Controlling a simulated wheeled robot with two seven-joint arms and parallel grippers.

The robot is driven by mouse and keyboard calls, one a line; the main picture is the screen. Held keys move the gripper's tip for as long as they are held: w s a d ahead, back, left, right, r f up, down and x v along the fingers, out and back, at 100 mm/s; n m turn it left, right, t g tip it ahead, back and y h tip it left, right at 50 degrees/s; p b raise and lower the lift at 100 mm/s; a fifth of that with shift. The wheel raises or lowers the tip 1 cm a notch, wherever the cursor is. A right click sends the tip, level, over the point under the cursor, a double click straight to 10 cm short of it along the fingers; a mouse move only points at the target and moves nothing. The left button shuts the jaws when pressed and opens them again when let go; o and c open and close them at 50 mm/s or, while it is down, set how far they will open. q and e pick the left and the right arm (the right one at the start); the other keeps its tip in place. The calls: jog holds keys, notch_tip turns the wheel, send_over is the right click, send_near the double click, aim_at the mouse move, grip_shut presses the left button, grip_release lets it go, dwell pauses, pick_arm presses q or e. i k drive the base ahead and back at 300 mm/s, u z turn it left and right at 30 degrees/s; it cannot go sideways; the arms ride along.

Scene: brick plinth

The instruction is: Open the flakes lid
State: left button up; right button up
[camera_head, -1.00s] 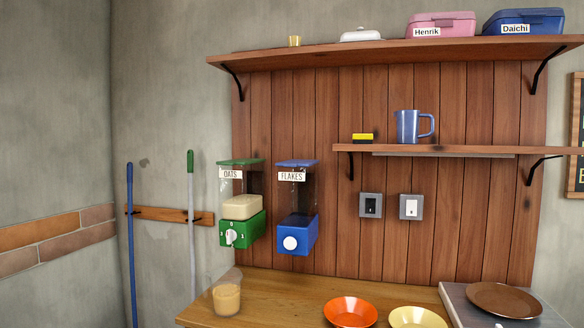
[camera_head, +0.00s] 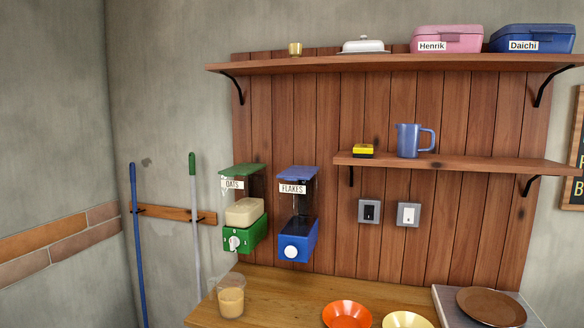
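The flakes dispenser hangs on the wooden panel. It has a blue lid (camera_head: 298,173) on top, a clear container (camera_head: 298,207) labelled FLAKES, and a blue base (camera_head: 297,245) with a round white knob (camera_head: 291,252). The lid lies flat across the top and looks closed. The container looks empty or nearly so. To its left is the oats dispenser with a green lid (camera_head: 242,170), pale contents and a green base (camera_head: 241,238). Neither of my grippers is in view.
Below is a wooden counter (camera_head: 270,290) with a filled glass (camera_head: 231,297), an orange bowl (camera_head: 347,314) and a yellow bowl (camera_head: 407,320). A lower shelf (camera_head: 470,163) to the right holds a blue jug (camera_head: 409,141) and a yellow-and-black block (camera_head: 363,151). An upper shelf (camera_head: 380,63) runs above the dispensers.

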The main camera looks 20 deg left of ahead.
aim_at(294, 173)
jog(key=u, duration=0.7)
jog(key=i, duration=1)
jog(key=z, duration=0.1)
